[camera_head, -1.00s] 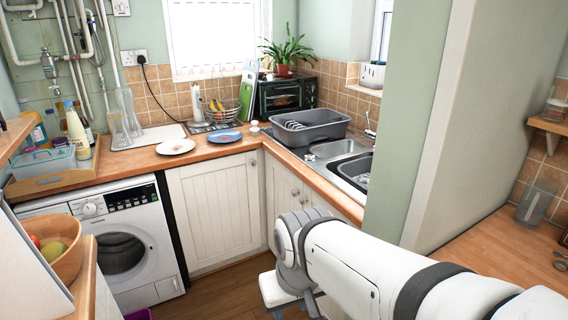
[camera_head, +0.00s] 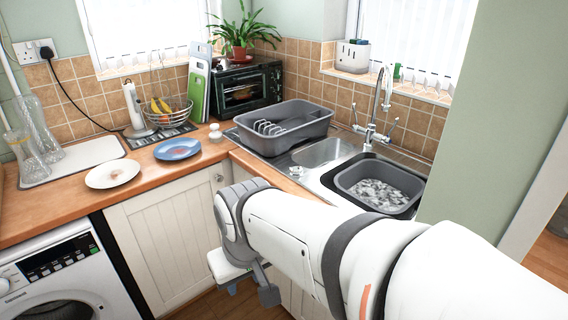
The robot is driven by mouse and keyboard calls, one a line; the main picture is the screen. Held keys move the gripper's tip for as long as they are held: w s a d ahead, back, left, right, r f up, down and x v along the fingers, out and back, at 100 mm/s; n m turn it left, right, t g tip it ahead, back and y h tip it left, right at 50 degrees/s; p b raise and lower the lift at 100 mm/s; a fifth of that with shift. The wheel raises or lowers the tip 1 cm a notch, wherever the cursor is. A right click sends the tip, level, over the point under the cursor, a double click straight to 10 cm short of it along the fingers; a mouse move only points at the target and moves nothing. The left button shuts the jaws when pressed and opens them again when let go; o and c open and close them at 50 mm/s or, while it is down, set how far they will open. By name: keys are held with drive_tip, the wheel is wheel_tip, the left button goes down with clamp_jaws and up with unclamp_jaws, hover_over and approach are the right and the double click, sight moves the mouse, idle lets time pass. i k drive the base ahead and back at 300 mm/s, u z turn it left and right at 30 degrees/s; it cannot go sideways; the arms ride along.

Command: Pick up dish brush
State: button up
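I cannot clearly make out a dish brush. A white caddy (camera_head: 352,56) stands on the windowsill behind the sink, with small dark openings in its front. A small green and white item (camera_head: 396,72) is beside it to the right, too small to identify. My arm reaches in from the lower right. My gripper (camera_head: 246,276) hangs at its end, in front of the cupboards and below the worktop edge.
A grey washing-up bowl (camera_head: 378,186) sits in the sink beside the tap (camera_head: 374,130). A grey dish rack (camera_head: 284,128) stands left of the sink. Plates (camera_head: 112,173) lie on the left worktop. A green wall edge (camera_head: 490,130) stands close on the right.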

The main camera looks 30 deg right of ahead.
sight(215, 136)
drive_tip(key=z, duration=0.6)
drive_tip(key=k, duration=0.4)
drive_tip(key=u, duration=0.9)
drive_tip(key=i, duration=1.3)
drive_tip(key=z, duration=0.35)
drive_tip(key=i, duration=0.85)
drive_tip(key=z, duration=0.9)
